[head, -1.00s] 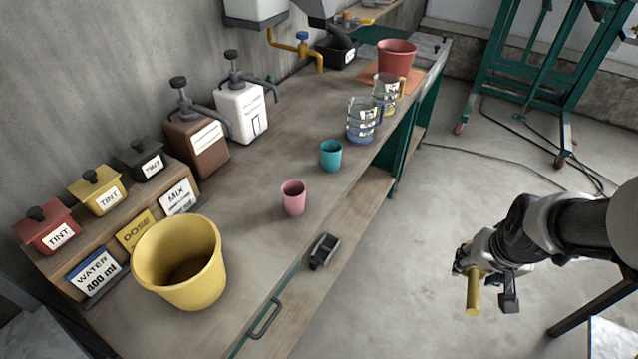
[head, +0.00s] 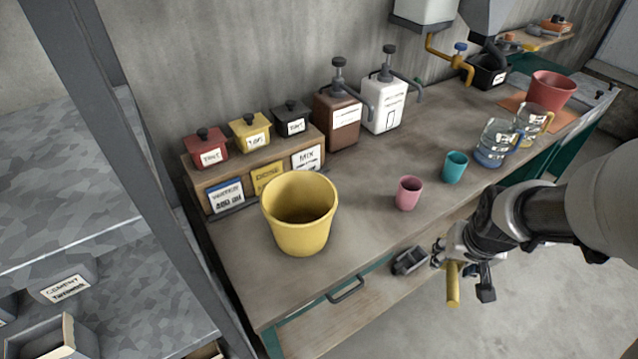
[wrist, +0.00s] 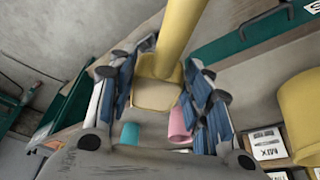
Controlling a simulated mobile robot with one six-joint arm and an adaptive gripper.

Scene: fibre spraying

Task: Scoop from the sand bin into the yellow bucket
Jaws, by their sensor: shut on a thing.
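The yellow bucket (head: 300,228) stands upright on the workbench near its left end; its inside looks empty. Its side also shows at the right edge of the wrist view (wrist: 303,110). My gripper (head: 458,258) is off the front of the bench, right of the bucket and clear of it. It is shut on a yellow-handled tool (head: 453,286), whose yellow handle (wrist: 178,35) lies between the fingers in the wrist view. No bin labelled sand can be made out.
A pink cup (head: 408,193), a teal cup (head: 455,167) and glass jugs (head: 494,143) stand on the workbench (head: 370,210). A grey shelf (head: 80,190) with a cement label is at left, behind a post.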

